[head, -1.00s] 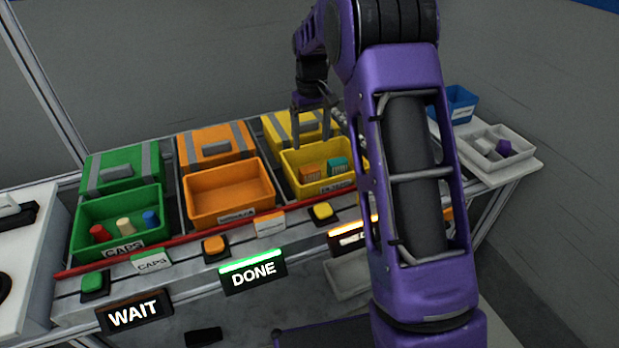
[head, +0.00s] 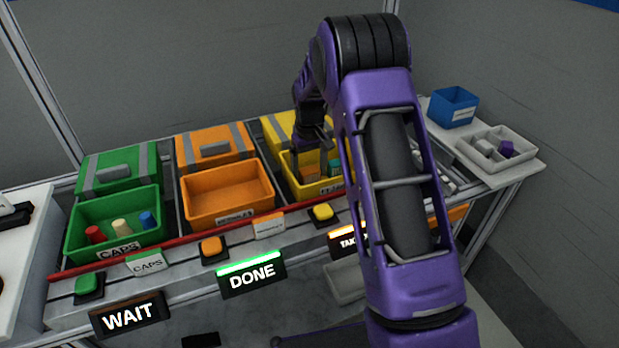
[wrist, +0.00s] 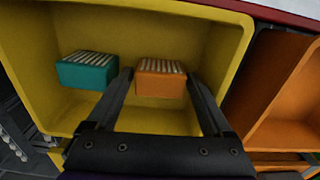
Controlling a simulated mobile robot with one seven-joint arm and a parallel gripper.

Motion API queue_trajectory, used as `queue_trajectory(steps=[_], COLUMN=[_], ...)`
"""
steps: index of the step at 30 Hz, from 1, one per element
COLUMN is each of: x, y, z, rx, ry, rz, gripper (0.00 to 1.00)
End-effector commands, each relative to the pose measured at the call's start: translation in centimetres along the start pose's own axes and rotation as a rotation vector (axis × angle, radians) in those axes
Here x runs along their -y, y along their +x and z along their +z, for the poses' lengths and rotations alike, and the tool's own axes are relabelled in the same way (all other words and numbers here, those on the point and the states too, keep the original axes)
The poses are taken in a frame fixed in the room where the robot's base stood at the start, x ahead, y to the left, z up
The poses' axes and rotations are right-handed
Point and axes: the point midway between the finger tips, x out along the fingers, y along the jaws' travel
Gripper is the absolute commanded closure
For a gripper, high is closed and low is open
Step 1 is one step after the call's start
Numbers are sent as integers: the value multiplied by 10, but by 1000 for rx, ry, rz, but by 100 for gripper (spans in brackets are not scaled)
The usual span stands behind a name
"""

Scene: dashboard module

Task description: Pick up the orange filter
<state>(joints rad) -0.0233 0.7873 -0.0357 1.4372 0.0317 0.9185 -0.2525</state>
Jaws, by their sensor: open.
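The orange filter (wrist: 160,79), a small block with a ribbed pale top, sits in the yellow bin (wrist: 45,48). In the wrist view my gripper (wrist: 157,74) is open, with its fingertips to the left and right of the orange filter. I cannot tell whether either finger touches it. A teal filter (wrist: 88,71) lies left of the left finger in the same bin. In the head view my gripper reaches down into the yellow bin (head: 325,190), partly covering what is inside.
An orange bin (head: 227,205) stands empty beside the yellow one. A green bin (head: 115,238) holds several caps. A blue bin (head: 453,107) and a white divided tray (head: 470,150) stand at the right. The yellow bin's walls surround my fingers.

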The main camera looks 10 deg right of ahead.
Motion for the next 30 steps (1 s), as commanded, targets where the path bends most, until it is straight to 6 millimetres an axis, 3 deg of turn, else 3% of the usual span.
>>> queue_trajectory(steps=[3,12,15,23,30], x=[0,0,0,0,0], y=[-1,-1,-1,-7,-50], z=[0,0,0,-1,-1], rx=[-1,-1,-1,-2,-6], ry=[0,0,0,0,1], rz=[0,0,0,0,1], gripper=[17,71,85,85,85])
